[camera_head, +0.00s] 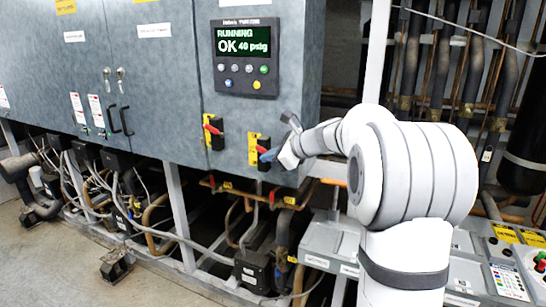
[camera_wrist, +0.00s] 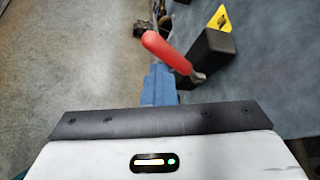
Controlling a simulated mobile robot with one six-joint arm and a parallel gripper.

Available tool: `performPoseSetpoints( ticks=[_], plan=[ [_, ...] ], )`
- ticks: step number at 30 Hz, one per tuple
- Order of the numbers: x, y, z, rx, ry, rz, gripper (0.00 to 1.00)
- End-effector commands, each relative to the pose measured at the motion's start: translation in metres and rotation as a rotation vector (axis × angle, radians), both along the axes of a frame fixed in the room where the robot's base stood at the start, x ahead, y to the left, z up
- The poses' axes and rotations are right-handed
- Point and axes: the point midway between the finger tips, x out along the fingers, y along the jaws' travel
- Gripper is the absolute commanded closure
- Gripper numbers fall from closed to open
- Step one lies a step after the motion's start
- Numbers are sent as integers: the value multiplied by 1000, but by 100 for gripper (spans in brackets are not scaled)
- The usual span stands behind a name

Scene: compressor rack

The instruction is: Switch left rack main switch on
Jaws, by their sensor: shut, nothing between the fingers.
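A rotary switch with a red handle (camera_head: 211,128) on a black body and yellow plate sits on the grey cabinet front, left of my gripper. A second such switch (camera_head: 253,148) is beside my gripper, its handle partly hidden by it. My gripper (camera_head: 268,155) has its blue fingers shut and empty at that second switch. The wrist view shows one red handle (camera_wrist: 166,49) slanting out of a black switch body (camera_wrist: 210,54), just beyond the blue fingertips (camera_wrist: 158,74). I cannot tell whether they touch it.
A display panel (camera_head: 244,58) above the switches reads "RUNNING OK 40 psig". Black door handles (camera_head: 120,121) are on the cabinet to the left. Pipes and cables run beneath the cabinet. A grey control box (camera_head: 335,245) stands low at the right. Concrete floor (camera_head: 40,260) is clear at the lower left.

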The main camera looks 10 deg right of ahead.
Motion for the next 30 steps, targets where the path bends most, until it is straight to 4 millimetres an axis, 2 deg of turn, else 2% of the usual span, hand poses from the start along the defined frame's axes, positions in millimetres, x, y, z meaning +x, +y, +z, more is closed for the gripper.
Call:
performPoseSetpoints(
  ticks=[1, 11, 14, 20, 24, 30],
  plan=[
    [2, -1, 9, 2, -16, -7, 100],
    [1, 0, 7, 2, -19, -9, 100],
    [-3, 1, -2, 2, -16, -7, 100],
    [-16, 8, -35, 0, -7, -2, 100],
    [-25, -23, -17, -3, -9, -7, 100],
    [-37, -57, -1, -1, -5, -4, 100]
  ],
)
